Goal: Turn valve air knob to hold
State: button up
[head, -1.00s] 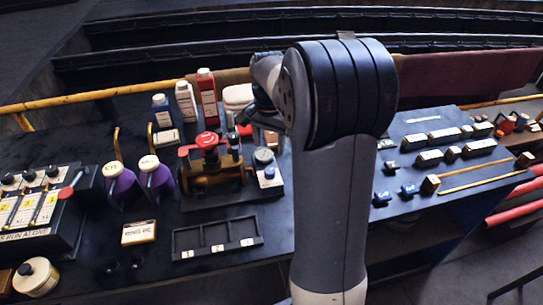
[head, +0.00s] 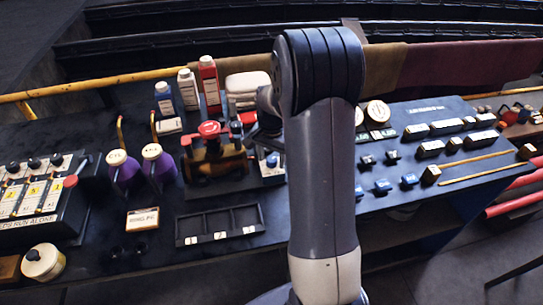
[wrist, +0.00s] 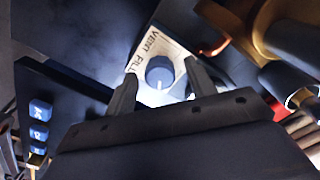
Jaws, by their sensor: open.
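In the wrist view, a round grey-blue knob (wrist: 160,72) sits on a pale plate (wrist: 150,52) lettered VENT and FILL. No HOLD lettering is readable. My gripper (wrist: 160,69) is open, with one finger on each side of the knob. Whether the fingers touch the knob cannot be told. In the head view, my arm covers most of the gripper, near the right side of the brass valve (head: 214,165) with its red handwheel (head: 210,128). The knob is hidden there.
Purple-bodied handles (head: 123,166) stand left of the valve, bottles (head: 208,80) behind it. An empty-looking dark tray (head: 219,224) lies in front. Blue blocks (head: 383,186) lie right of my arm. In the wrist view, brass pipework (wrist: 260,25) is close at the upper right.

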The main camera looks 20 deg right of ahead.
jog(key=shift+c, duration=0.2)
jog(key=c, duration=0.9)
jog(key=n+b, duration=0.1)
jog(key=n, duration=0.4)
jog(key=shift+n, duration=0.4)
jog(key=n+b, duration=0.1)
jog(key=n, duration=0.4)
jog(key=shift+n, duration=0.4)
jog(key=o, duration=0.9)
